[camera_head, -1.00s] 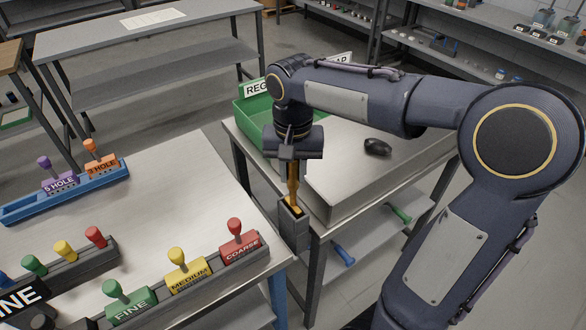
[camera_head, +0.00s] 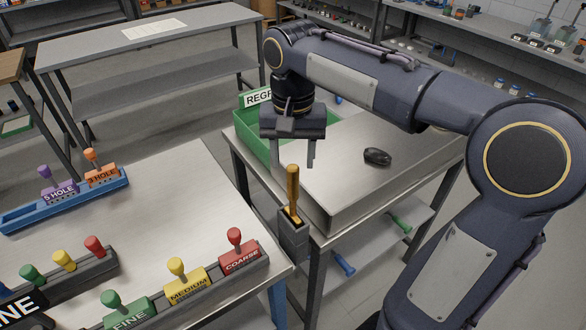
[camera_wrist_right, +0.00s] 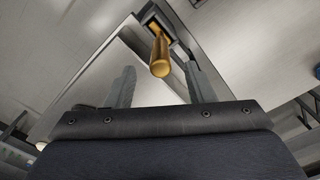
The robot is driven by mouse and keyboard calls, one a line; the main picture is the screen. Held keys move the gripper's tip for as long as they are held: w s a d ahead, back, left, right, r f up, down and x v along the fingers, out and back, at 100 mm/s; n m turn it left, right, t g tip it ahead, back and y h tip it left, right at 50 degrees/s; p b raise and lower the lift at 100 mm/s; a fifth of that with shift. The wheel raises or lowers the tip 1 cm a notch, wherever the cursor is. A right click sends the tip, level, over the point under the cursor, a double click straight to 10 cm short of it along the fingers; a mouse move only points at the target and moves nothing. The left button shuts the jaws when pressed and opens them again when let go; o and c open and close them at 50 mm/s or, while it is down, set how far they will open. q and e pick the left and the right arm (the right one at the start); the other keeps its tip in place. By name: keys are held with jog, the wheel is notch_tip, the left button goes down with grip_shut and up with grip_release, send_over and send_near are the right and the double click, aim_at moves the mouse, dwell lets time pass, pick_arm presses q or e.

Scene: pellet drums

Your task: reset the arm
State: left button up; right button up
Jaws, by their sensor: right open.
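My right gripper (camera_head: 294,153) is open and empty above the second table. Its two fingers point down, and the right wrist view also shows the open fingers (camera_wrist_right: 160,85). A yellow-handled tool (camera_head: 293,188) stands upright in a dark holder (camera_head: 293,238) at the table's near left corner. The gripper is above the handle and apart from it. In the right wrist view the handle (camera_wrist_right: 160,58) shows beyond and between the fingers. My left gripper is not in view.
A green bin (camera_head: 251,131) with a partly hidden label stands behind the gripper. A black mouse-like object (camera_head: 377,156) lies on the steel tray (camera_head: 340,190). The left table (camera_head: 170,215) holds racks of coloured knobbed pieces, including a red COARSE one (camera_head: 242,255). Its middle is clear.

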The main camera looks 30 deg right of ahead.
jog(key=shift+r, duration=0.45)
jog(key=shift+s, duration=0.1)
jog(key=s+a+f+n+t+y, duration=0.2)
jog(key=s+f, duration=0.3)
jog(key=s, duration=0.3)
jog(key=s+a+f+n+t+y, duration=0.1)
jog(key=s+a+f+n+t, duration=0.1)
jog(key=s+f, duration=0.4)
jog(key=shift+s+n+t+y, duration=0.4)
jog(key=shift+s+t, duration=0.4)
jog(key=shift+s, duration=0.45)
